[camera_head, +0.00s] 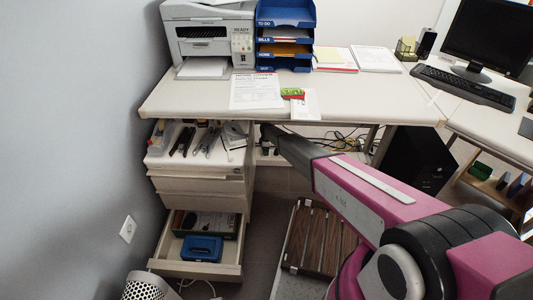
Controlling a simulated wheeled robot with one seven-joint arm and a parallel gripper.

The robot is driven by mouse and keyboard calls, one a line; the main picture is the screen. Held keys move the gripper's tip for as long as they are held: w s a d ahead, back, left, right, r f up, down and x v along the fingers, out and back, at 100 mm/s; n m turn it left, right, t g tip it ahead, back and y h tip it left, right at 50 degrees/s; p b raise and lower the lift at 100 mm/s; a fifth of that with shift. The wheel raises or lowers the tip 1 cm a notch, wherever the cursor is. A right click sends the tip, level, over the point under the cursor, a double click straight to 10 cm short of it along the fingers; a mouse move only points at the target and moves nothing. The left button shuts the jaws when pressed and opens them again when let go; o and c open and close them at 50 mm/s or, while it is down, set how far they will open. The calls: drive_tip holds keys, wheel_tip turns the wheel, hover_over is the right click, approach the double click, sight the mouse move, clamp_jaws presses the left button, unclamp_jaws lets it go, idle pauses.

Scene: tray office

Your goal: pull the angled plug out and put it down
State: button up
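My arm reaches from the lower right to under the front edge of the desk (200,97). Its dark far end, with what seems to be my gripper (268,148), is beside the drawer cabinet, small and in shadow. I cannot make out the fingers or anything between them. I cannot pick out the angled plug; it may be hidden under the desk or by my arm. A wall outlet (128,229) is on the grey wall at the left, with no plug visible in it.
The drawer cabinet (197,187) has an open top drawer of tools and an open bottom drawer holding a blue box (202,248). Loose cables (335,140) hang under the desk at the back. A black computer case (418,158) stands to the right. A wood-patterned panel (318,238) is below.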

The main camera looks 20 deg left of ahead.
drive_tip(key=shift+w+a+f, duration=0.15)
drive_tip(key=shift+f, duration=0.5)
drive_tip(key=shift+w+a+f, duration=0.1)
drive_tip(key=shift+a+f, duration=0.05)
drive_tip(key=shift+f, duration=0.5)
drive_tip(key=c, duration=1.2)
drive_tip(key=shift+s, duration=0.1)
drive_tip(key=shift+c, duration=0.2)
drive_tip(key=shift+s+r, duration=0.1)
drive_tip(key=shift+r, duration=0.15)
drive_tip(key=shift+s+d+r, duration=0.1)
drive_tip(key=shift+r, duration=0.2)
drive_tip(key=shift+s+r, duration=0.1)
drive_tip(key=shift+r, duration=0.2)
clamp_jaws()
drive_tip(key=shift+r, duration=0.25)
drive_tip(key=shift+w+d+r, duration=0.1)
drive_tip(key=shift+w+r, duration=0.15)
drive_tip(key=shift+r, duration=0.35)
drive_tip(key=shift+w+d+r, duration=0.1)
drive_tip(key=shift+w+r, duration=0.15)
drive_tip(key=shift+r, duration=0.35)
drive_tip(key=shift+s+r, duration=0.25)
drive_tip(key=shift+r, duration=0.85)
